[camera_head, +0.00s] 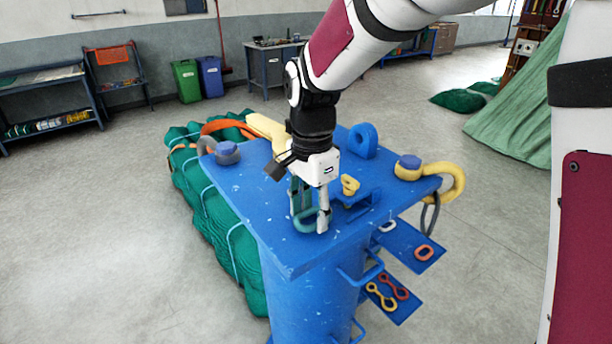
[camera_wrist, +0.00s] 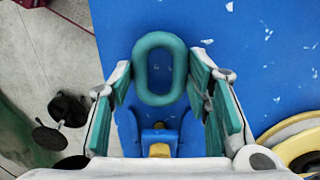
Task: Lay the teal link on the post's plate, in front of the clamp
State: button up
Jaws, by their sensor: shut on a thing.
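The teal link (camera_head: 305,222) is an oval ring held between the fingertips of my gripper (camera_head: 310,218), low over the blue plate (camera_head: 290,255) of the post. I cannot tell whether it touches the plate. In the wrist view the link (camera_wrist: 160,42) lies between the ends of the two teal-padded fingers (camera_wrist: 160,78). The clamp (camera_head: 352,200) is a blue bracket with a yellow knob (camera_head: 350,185), just right of my gripper in the head view. In the wrist view the clamp (camera_wrist: 158,137) shows below the link, between the fingers, partly cut off by my gripper.
A yellow shackle (camera_head: 458,180) and a grey shackle (camera_head: 226,153) sit at the plate's corners. A blue eye (camera_head: 363,141) stands at its back. Side shelves hold an orange link (camera_head: 424,253) and other links. Green net (camera_head: 215,205) lies left. The plate's front is clear.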

jog(key=shift+f, duration=0.3)
jog(key=shift+f, duration=0.1)
jog(key=o, duration=1.4)
jog(key=shift+c, duration=0.2)
notch_tip(320, 180, up, 11)
jog(key=b, duration=0.2)
jog(key=s+d+r+n+t+y, duration=0.1)
jog(key=s+d+r+n+t, duration=0.3)
jog(key=s+d, duration=0.5)
jog(key=s+d+f+n+t+h, duration=0.1)
jog(key=s+d+f+n, duration=0.3)
jog(key=s+d+n, duration=0.3)
jog(key=shift+s+t, duration=0.3)
jog(key=shift+s, duration=0.4)
